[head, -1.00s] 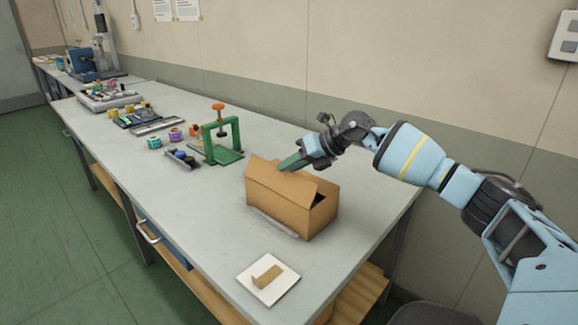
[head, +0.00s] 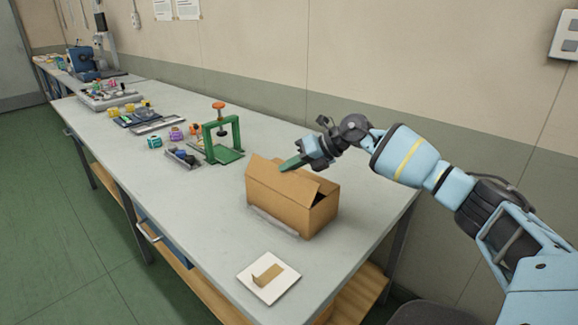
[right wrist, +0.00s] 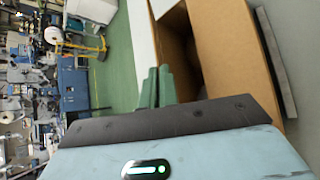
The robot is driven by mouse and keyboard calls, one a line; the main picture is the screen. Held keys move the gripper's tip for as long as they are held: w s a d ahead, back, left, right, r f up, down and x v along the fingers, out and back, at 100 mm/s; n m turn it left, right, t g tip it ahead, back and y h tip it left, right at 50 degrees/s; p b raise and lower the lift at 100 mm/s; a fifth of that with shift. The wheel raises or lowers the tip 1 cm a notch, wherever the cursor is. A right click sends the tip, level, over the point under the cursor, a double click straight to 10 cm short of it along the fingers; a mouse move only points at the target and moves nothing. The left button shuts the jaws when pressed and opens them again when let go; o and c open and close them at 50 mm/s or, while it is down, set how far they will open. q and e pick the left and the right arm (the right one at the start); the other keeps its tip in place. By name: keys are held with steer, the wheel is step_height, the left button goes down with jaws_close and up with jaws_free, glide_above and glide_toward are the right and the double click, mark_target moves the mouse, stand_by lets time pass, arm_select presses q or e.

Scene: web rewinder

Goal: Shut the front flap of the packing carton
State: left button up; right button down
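The brown packing carton (head: 290,212) stands on the grey bench. A long flap (head: 262,172) on its left side stands raised and tilted. My left gripper is not in view.
A white tile with a small cardboard piece (head: 266,272) lies in front of the carton. A green clamp frame (head: 222,140) stands to its left, with a tray of small parts (head: 184,158). The wall runs behind the bench. The bench's front left is clear.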

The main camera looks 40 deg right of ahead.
steer(key=f+y, duration=0.1)
steer(key=d+m+y+b, duration=0.1)
steer(key=shift+w+d+f+m+t+y, duration=0.1)
steer(key=shift+d+f+m+t+y, duration=0.2)
steer(key=shift+f+y, duration=0.1)
steer(key=c, duration=2.1)
jaws_free()
steer(key=o, duration=0.5)
steer(key=shift+c, duration=0.2)
